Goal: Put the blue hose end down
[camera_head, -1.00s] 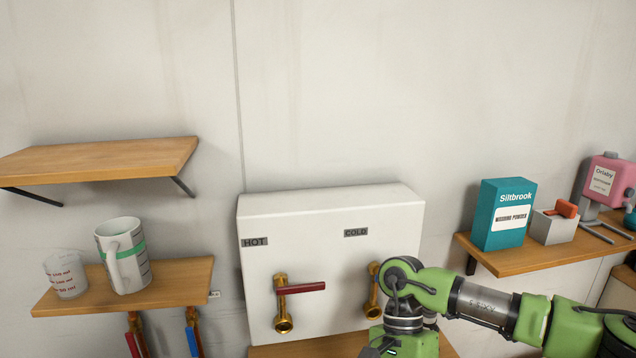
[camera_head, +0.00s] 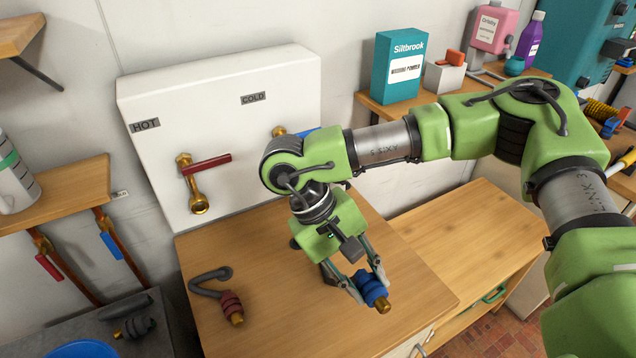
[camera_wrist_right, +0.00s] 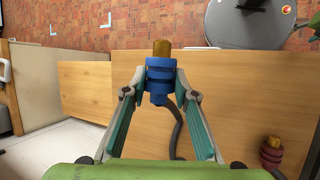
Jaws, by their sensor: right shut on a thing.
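The blue hose end (camera_head: 370,288) has blue ribbed rings and a brass tip. My right gripper (camera_head: 366,284) is shut on it, over the wooden counter (camera_head: 270,310). In the right wrist view the blue hose end (camera_wrist_right: 160,78) sits between the fingertips of my right gripper (camera_wrist_right: 159,85), brass tip pointing away. A dark hose trails from it toward the counter. I cannot tell whether the hose end touches the counter. My left gripper is not in view.
A red hose end (camera_head: 232,307) with a grey hose lies on the counter's left. The white panel (camera_head: 225,110) with a red-handled tap (camera_head: 205,165) stands behind. A lower wooden surface (camera_head: 465,230) extends right. The counter's front middle is clear.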

